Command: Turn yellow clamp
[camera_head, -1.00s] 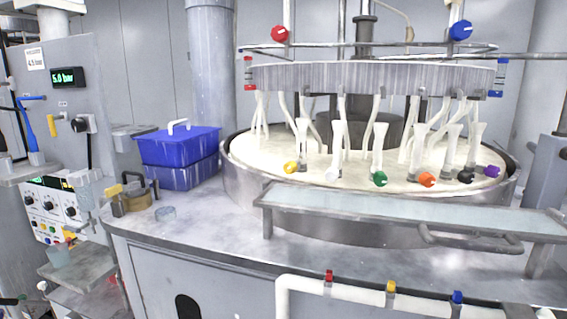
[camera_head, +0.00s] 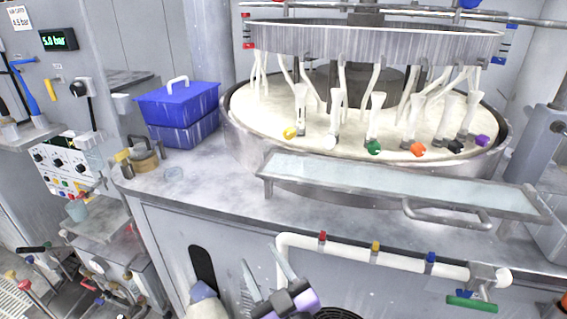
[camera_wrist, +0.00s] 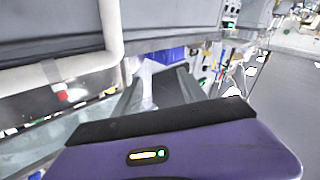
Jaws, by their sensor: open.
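Two small yellow parts could be the yellow clamp, and I cannot tell which is meant. One is a yellow cap (camera_head: 290,132) at the foot of a white tube, at the left of the row over the round cream basin. The other is a yellow band (camera_head: 375,246) on the white pipe along the bench front, between a red and a blue band. My gripper (camera_head: 260,260) is open and empty, low in front of the cabinet, left of the pipe bands and apart from both. Its fingers (camera_wrist: 158,85) show in the wrist view, above its purple body.
The round basin (camera_head: 232,125) carries more coloured caps. A glass-topped shelf (camera_head: 400,187) stands in front of it, above the pipe (camera_head: 343,250). A blue box (camera_head: 178,110) and a brass-coloured padlock-like item (camera_head: 143,158) sit at left.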

